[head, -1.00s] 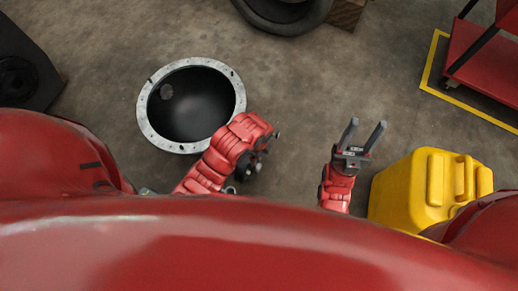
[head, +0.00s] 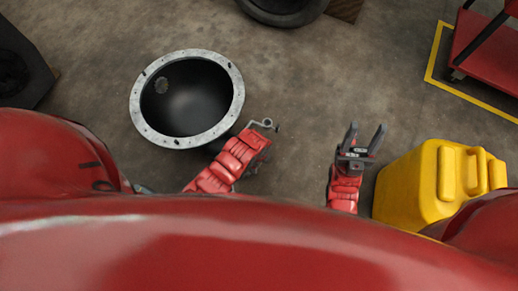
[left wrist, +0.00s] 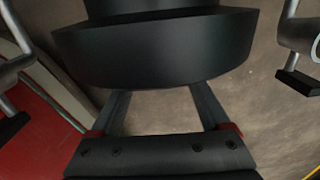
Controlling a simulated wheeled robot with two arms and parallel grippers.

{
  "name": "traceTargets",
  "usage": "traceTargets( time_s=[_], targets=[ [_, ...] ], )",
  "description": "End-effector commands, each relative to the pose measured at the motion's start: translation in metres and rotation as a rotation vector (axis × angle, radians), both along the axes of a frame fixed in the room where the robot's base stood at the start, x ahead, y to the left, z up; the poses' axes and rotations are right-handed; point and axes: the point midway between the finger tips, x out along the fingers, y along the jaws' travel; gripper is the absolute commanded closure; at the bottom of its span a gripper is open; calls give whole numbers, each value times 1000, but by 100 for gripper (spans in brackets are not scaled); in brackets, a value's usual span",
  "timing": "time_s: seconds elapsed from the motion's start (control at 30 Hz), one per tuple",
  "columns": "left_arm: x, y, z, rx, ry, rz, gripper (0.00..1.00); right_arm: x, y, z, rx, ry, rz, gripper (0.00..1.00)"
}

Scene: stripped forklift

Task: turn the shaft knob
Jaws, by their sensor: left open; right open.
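My right gripper (head: 361,141) is open and empty, its two grey fingers apart over the floor. My left gripper (head: 263,126) is small and seen edge-on in the head view, right of the round housing. A large dark round body (left wrist: 160,45) fills the top middle of the left wrist view. Two grey bars run up to it from a bolted black block (left wrist: 160,157). I cannot tell whether this dark body is the shaft knob. No shaft knob is clear in the head view.
A black bowl-shaped housing with a pale bolted rim (head: 137,105) lies on the floor. A yellow jerrycan (head: 420,185) stands right of my right gripper. A dark tyre-like ring (head: 285,15) and a red cart (head: 490,55) lie beyond. The floor between is clear.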

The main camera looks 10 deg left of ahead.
Motion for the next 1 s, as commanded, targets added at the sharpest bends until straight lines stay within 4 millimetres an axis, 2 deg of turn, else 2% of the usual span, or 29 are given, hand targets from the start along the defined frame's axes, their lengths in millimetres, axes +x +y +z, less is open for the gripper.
traceTargets(
  time_s=[0.1, 0.37, 0.47, 0.8, 0.83, 1.0],
  targets=[
    [0, 0, -8, 1, 1, 0, 20, -1, 0, -2, -3, -4, 0, 50],
    [0, 0, -8, 1, 1, 0, 20, -1, 0, -2, -4, -5, 0, 50],
    [0, 0, -8, 1, 1, 0, 35, -1, 0, -2, -4, -5, 0, 50],
    [0, 0, -8, 1, 1, 1, 96, -1, 0, -2, -4, -5, 0, 50],
    [0, 0, -8, 1, 1, 1, 100, -1, 0, -2, -4, -5, 0, 50],
    [1, 0, -8, 2, 4, 1, 100, -1, 0, -2, -4, -5, 0, 50]
  ],
)
